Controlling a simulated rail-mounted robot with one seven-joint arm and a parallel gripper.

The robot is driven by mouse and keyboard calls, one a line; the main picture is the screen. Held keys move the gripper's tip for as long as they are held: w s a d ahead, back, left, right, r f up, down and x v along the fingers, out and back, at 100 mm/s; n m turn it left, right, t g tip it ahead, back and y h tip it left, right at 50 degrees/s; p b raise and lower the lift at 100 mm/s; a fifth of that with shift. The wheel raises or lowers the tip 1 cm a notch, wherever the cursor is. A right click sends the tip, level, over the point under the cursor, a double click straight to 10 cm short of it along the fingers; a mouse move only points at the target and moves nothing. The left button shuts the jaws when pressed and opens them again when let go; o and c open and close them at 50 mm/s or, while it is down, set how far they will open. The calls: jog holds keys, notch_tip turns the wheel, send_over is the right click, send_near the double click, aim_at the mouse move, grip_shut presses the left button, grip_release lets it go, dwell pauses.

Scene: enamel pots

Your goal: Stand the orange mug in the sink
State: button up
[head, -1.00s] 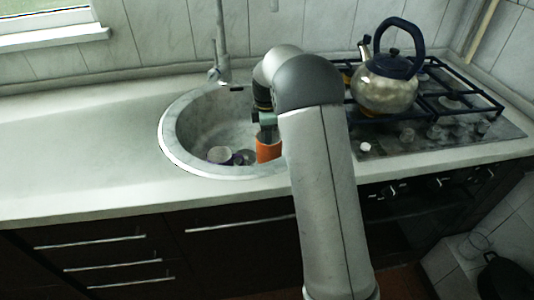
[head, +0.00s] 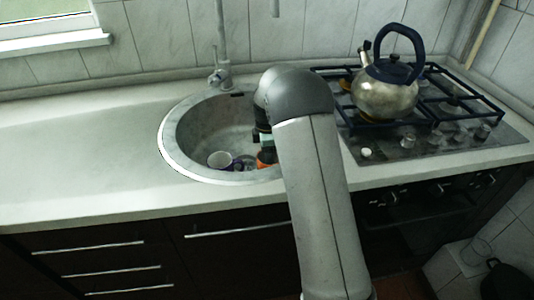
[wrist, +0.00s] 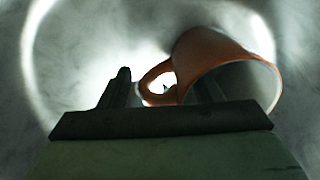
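The orange mug (head: 264,159) is down in the round sink (head: 171,143), mostly hidden behind my arm in the head view. In the wrist view the mug (wrist: 200,48) looks tilted, its mouth turned to the lower right and its handle to the left. My gripper (wrist: 163,88) is open at the mug. One finger is left of the handle; the other shows in front of or inside the mouth, I cannot tell which. In the head view my gripper (head: 265,146) is low over the sink's right part. Contact between mug and sink floor is not clear.
A pale cup with purple (head: 220,160) lies in the sink left of the mug, with a small dark item beside it. The tap (head: 221,75) stands behind. A kettle (head: 385,92) is on the hob at right. The left counter (head: 80,150) is clear.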

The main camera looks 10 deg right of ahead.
jog(key=shift+r, duration=0.1)
notch_tip(320, 180, up, 12)
jog(key=shift+w+r+p, duration=0.1)
jog(key=shift+p, duration=0.5)
jog(key=s+a+r+m+p, duration=0.1)
jog(key=s+r+m+p, duration=0.25)
jog(key=s+r, duration=0.35)
jog(key=s+a+r+m+p, duration=0.1)
jog(key=s+m+p, duration=0.2)
jog(key=s, duration=1.1)
jog(key=s+a+r+m+p, duration=0.2)
jog(key=s+m+p, duration=0.2)
jog(key=s+m, duration=0.5)
jog(key=s, duration=0.5)
jog(key=shift+s+r+t, duration=0.15)
jog(key=shift+s+t, duration=0.15)
jog(key=shift+s, duration=0.1)
